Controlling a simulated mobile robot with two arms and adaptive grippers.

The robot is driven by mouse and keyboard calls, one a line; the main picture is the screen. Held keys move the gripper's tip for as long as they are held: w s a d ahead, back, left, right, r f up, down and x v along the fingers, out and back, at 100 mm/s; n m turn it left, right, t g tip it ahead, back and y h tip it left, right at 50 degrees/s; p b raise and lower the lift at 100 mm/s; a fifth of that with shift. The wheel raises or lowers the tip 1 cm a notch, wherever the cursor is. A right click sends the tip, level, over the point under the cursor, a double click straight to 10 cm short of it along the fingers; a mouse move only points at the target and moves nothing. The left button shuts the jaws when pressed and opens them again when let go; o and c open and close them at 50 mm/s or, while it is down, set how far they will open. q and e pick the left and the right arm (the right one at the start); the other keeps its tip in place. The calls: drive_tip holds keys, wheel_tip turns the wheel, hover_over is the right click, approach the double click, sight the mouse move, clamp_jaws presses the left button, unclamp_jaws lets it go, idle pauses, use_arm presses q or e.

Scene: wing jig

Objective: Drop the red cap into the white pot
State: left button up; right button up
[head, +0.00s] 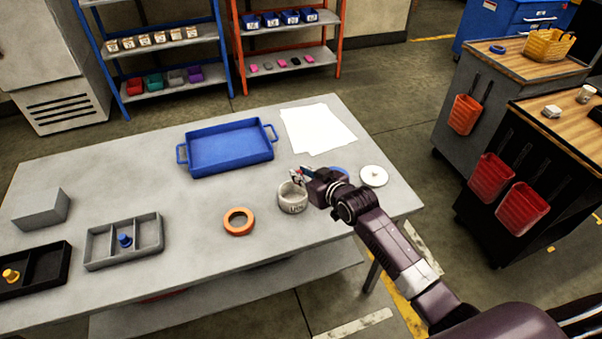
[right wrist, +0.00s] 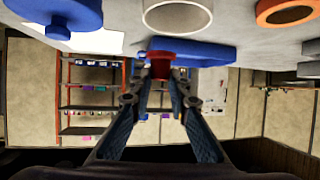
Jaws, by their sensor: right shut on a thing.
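The white pot (head: 292,202) stands open on the grey table, right of the orange ring. It also shows at the top of the right wrist view (right wrist: 178,18). My right gripper (head: 302,176) is at the far right side of the pot's rim, close above it in the head view. In the right wrist view its fingers are shut on the red cap (right wrist: 160,67), which sits between the fingertips. The cap is mostly hidden in the head view. I cannot tell whether the cap is over the pot's opening. My left gripper is not in view.
The orange ring (head: 239,222) lies left of the pot. A blue tray (head: 228,170), white sheets (head: 335,137) and a white lid (head: 373,176) surround it. A blue piece (head: 339,171) is partly behind my gripper. A grey divided tray (head: 153,233) is further left.

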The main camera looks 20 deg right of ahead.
drive_tip(key=o, duration=0.8)
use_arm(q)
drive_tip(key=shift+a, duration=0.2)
use_arm(e)
drive_tip(key=shift+o, duration=0.5)
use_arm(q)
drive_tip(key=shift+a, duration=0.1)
use_arm(e)
drive_tip(key=shift+s, duration=0.1)
drive_tip(key=v, duration=1.2)
drive_tip(key=shift+f, duration=0.15)
